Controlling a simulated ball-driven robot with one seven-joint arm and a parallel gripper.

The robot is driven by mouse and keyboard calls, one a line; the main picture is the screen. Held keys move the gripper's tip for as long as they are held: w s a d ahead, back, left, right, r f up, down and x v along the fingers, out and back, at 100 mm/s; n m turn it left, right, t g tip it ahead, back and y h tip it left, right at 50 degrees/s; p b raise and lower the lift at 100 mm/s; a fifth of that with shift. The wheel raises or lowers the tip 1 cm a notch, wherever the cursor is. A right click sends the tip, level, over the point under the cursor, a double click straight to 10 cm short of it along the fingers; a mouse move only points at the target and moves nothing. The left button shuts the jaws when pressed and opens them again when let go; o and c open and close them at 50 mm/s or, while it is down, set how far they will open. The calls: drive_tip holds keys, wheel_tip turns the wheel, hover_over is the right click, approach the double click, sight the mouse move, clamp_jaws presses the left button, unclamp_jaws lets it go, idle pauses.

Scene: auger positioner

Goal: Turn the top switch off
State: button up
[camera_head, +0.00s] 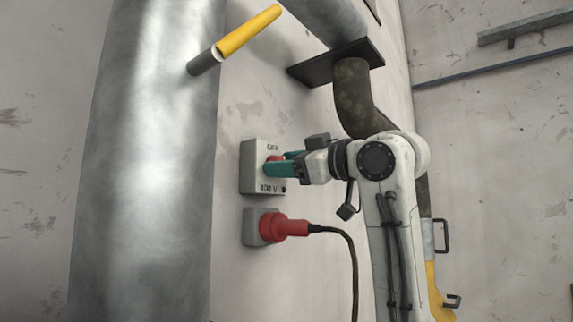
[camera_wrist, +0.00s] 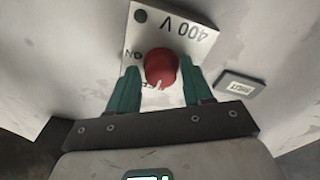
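The top switch is a red rotary knob (camera_wrist: 160,68) on a light grey box (camera_head: 249,175) fixed to the wall and marked "400 V". In the wrist view the box face (camera_wrist: 184,30) appears upside down, with "ON" left of the knob. The knob's white mark points down in that view, toward lettering partly hidden. My gripper (camera_head: 278,164) has teal fingers and reaches the box from the right. In the wrist view its fingers stand on either side of the knob, open, with narrow gaps; I cannot tell whether either touches it.
Below the box, a red plug (camera_head: 283,226) sits in a grey socket (camera_head: 251,226), with a black cable (camera_head: 353,262) hanging from it. A thick metal pipe (camera_head: 150,150) with a yellow-handled lever (camera_head: 248,32) stands to the left. A small labelled plate (camera_wrist: 240,86) is beside the box.

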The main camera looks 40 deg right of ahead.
drive_tip(key=shift+o, duration=0.8)
drive_tip(key=b+v, duration=0.3)
drive_tip(key=v, duration=0.8)
drive_tip(key=shift+b, duration=0.35)
drive_tip(key=shift+w+f, duration=0.1)
